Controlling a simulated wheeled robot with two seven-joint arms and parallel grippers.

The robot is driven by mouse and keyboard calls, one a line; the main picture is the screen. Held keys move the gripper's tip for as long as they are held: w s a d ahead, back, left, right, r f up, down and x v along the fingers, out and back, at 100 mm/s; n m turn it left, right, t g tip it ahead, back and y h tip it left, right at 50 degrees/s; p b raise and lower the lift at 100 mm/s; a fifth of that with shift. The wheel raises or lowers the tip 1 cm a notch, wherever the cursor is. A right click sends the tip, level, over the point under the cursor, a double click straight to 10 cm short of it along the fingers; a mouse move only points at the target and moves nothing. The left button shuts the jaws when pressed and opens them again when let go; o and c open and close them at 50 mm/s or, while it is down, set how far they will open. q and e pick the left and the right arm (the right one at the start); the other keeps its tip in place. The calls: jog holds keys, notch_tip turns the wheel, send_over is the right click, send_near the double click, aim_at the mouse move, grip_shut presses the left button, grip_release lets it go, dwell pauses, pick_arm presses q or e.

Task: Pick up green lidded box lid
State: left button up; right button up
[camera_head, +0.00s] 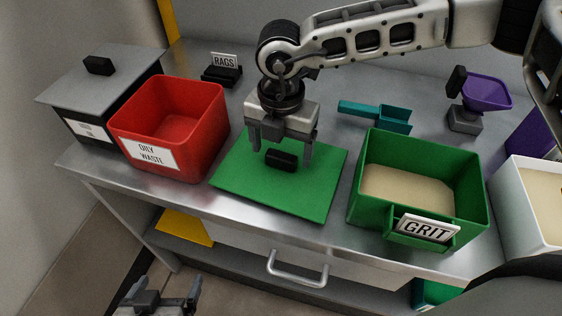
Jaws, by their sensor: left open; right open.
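The green lid (320,188) lies flat on the metal bench, left of the open green box (365,214) labelled GRIT, which holds pale grit. A small black handle (281,160) stands at the lid's middle. My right gripper (281,150) points down over the lid with its fingers spread, one on each side of the handle. I cannot tell whether the fingers touch the lid. My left gripper (172,292) is open and empty, low at the bottom left, in front of the bench.
A red OILY WASTE bin (200,135) and a grey-lidded black box (85,85) stand left. A BAGS holder (222,73), teal scoop (378,114) and purple funnel-like dish (485,90) are behind. A white bin (530,215) is at right. A drawer handle (297,272) projects below the bench top.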

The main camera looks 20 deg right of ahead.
pick_arm(q)
jog(key=shift+w, duration=0.1)
pick_arm(e)
jog(key=shift+f, duration=0.4)
jog(key=c, duration=1.1)
pick_arm(q)
jog(key=shift+r, duration=0.1)
pick_arm(e)
jog(key=shift+r, duration=0.15)
jog(key=shift+r, duration=0.2)
notch_tip(320, 180, up, 2)
pick_arm(q)
jog(key=b, duration=0.2)
jog(key=f+b, duration=0.1)
jog(key=shift+w+d+f+n+t+b, duration=0.2)
jog(key=shift+d+n+t+b, duration=0.1)
jog(key=shift+d+b, duration=0.1)
pick_arm(e)
jog(key=s+a+r, duration=0.2)
jog(key=s+r, duration=0.1)
jog(key=s, duration=0.1)
jog(key=s+a+r, duration=0.2)
jog(key=s+r, duration=0.2)
jog(key=s+a+r, duration=0.1)
jog(key=s+r, duration=0.2)
jog(key=s, duration=0.1)
jog(key=shift+s+a+r, duration=0.2)
jog(key=shift+s+a, duration=0.2)
